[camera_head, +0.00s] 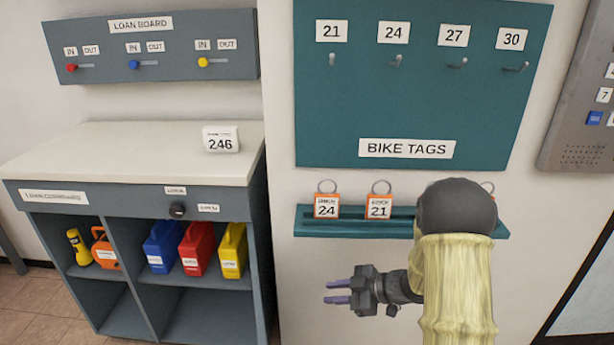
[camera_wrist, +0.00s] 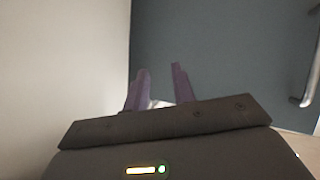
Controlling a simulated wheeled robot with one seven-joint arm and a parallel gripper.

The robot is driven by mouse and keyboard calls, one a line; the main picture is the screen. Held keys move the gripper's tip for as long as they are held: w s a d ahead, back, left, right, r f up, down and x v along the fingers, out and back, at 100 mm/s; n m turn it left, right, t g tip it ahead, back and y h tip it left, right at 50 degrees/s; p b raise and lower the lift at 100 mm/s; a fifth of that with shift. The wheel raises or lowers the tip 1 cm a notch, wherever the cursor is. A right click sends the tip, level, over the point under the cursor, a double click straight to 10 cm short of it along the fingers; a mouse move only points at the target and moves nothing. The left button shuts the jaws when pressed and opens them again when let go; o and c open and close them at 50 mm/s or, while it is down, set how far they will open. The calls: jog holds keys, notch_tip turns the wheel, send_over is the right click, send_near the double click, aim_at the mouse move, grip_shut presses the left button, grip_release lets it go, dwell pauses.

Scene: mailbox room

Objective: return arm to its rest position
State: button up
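My gripper (camera_head: 338,292) is in front of the wall below the tag shelf, with its purple fingers pointing left in the head view. In the wrist view the two fingers (camera_wrist: 158,90) stand apart with a gap between them, and no object shows in the gap. The gripper is open and empty. My arm's sleeved forearm and dark round joint cover the right part of the shelf in the head view.
A teal shelf (camera_head: 350,228) holds orange tags 24 (camera_head: 326,206) and 21 (camera_head: 379,207); another tag is mostly hidden. The Bike Tags board (camera_head: 330,120) hangs above. A loan cupboard (camera_head: 258,215) stands at left, an intercom panel (camera_head: 575,100) at right.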

jog(key=d+r+m+t+h, duration=0.4)
jog(key=d+r+m+h, duration=0.2)
jog(key=d+m+h, duration=0.35)
jog(key=s+a+m+g+h, duration=0.15)
jog(key=s+m+g, duration=0.5)
jog(key=s, duration=1.15)
notch_tip(320, 180, up, 32)
jog(key=m+p, duration=0.1)
jog(key=p, duration=3)
jog(key=shift+s+m+t+h+p, duration=0.3)
jog(key=shift+t+p, duration=0.05)
jog(key=shift+t, duration=0.1)
jog(key=shift+f, duration=0.1)
jog(key=shift+w, duration=0.1)
